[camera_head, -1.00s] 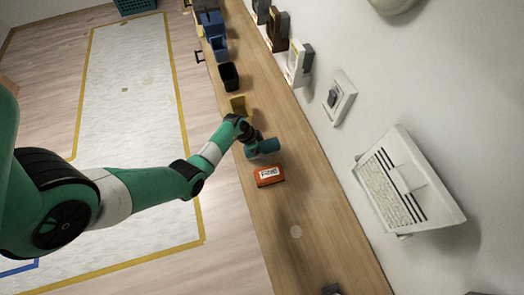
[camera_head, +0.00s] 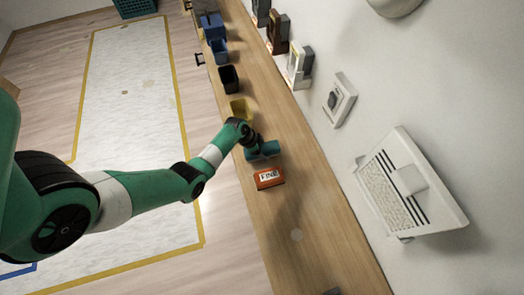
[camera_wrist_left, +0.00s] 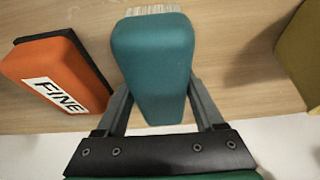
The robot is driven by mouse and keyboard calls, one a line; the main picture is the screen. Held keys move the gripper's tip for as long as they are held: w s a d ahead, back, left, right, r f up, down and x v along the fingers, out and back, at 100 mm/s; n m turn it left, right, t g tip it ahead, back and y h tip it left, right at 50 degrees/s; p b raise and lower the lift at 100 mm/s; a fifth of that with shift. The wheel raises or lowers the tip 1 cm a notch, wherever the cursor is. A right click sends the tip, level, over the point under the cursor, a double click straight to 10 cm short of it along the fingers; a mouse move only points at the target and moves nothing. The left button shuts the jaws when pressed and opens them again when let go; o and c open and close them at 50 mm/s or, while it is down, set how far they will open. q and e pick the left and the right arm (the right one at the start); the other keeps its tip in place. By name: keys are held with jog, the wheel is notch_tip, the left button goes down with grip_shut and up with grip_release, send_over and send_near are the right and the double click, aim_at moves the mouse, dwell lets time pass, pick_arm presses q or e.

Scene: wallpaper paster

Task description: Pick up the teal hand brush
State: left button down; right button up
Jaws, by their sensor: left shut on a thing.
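The teal hand brush (camera_head: 265,150) is at the wooden shelf, just above the orange block in the head view. My left gripper (camera_head: 251,142) is shut on it. In the left wrist view the brush's teal body (camera_wrist_left: 152,60) sits between my two grey fingers, one on each side. Its pale bristles show at the top edge of that view. I cannot tell whether the bristles touch the wood. My right gripper is not in view.
An orange block labelled FINE (camera_head: 268,178) lies close beside the brush. A yellow container (camera_head: 240,108) and a black bin (camera_head: 228,78) stand farther up the shelf (camera_head: 305,205). The wall with a switch (camera_head: 338,98) runs along its right side. The shelf's lower part is mostly clear.

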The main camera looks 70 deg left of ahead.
aim_at(263, 147)
pick_arm(q)
notch_tip(263, 147, up, 4)
jog(key=shift+f+p, duration=0.2)
jog(key=shift+p, duration=0.85)
jog(key=s+d+r+p, duration=0.9)
jog(key=s+d+p, duration=0.1)
jog(key=p, duration=0.4)
jog(key=shift+r+p, duration=0.2)
jog(key=shift+p, duration=0.1)
jog(key=shift+w, duration=0.1)
